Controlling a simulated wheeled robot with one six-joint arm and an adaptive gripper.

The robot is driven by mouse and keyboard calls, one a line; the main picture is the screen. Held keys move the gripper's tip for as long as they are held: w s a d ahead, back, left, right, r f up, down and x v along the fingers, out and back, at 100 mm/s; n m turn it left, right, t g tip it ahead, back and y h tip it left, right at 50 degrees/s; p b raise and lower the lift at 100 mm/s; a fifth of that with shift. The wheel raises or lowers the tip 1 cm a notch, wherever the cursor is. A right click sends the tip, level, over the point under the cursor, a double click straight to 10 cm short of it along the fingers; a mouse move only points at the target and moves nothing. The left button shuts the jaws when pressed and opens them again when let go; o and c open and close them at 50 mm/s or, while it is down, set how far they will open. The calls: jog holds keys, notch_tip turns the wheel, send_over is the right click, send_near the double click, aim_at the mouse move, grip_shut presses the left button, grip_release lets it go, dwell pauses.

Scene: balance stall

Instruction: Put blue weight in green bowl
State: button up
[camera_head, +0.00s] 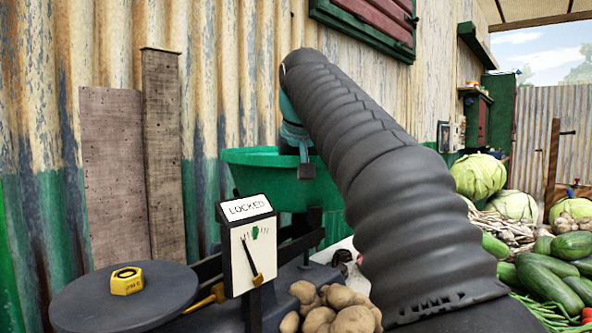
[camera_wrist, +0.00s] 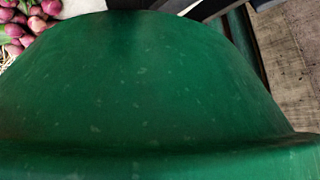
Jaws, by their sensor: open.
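My gripper (camera_head: 306,168) shows only in part as a small grey piece below the teal wrist, in front of the bowl's rim. The jaws are open, and I see nothing in them. I cannot find the blue weight in either view; the bowl's inside is hidden in the head view.
A yellow hexagonal weight (camera_head: 127,281) sits on the dark round plate (camera_head: 85,302) at the left. The balance's sign (camera_head: 246,208) reads LOCKED. Potatoes (camera_head: 330,310), cabbages (camera_head: 480,176) and cucumbers (camera_head: 550,278) lie to the right. Onions (camera_wrist: 25,22) show in the wrist view.

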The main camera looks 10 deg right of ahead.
jog(key=p+v, duration=0.2)
jog(key=v, duration=0.9)
jog(key=shift+s+r, duration=0.15)
jog(key=shift+r, duration=0.15)
dwell(1.0)
